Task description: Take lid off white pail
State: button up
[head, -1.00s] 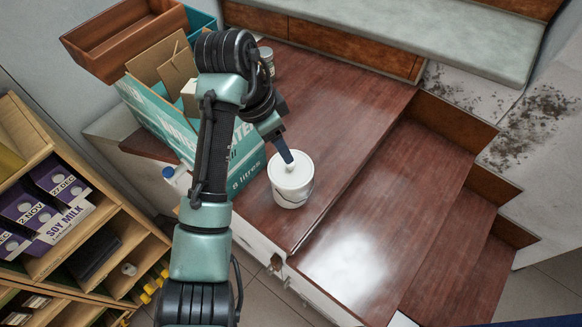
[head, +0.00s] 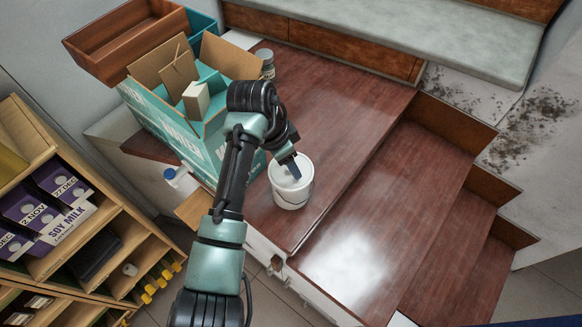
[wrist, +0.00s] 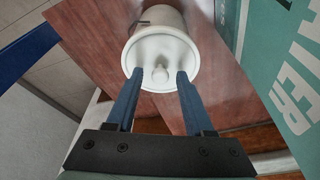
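The white pail (head: 291,195) stands upright on the dark red wooden landing in the head view. Its white lid (wrist: 148,50) is on it, with a round knob (wrist: 160,75) in the middle, clear in the wrist view. My gripper (wrist: 160,74) is open, its two blue fingers on either side of the knob with a gap to each. In the head view my gripper (head: 295,175) is over the pail's top and hides part of the lid.
An open teal carton (head: 170,125) stands close left of the pail, with a brown wooden tray (head: 125,40) behind. A small grey tin (head: 266,63) stands at the back. Steps (head: 400,220) drop away to the right. The landing behind the pail is clear.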

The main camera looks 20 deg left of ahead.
grip_shut()
jog(key=shift+r, duration=0.15)
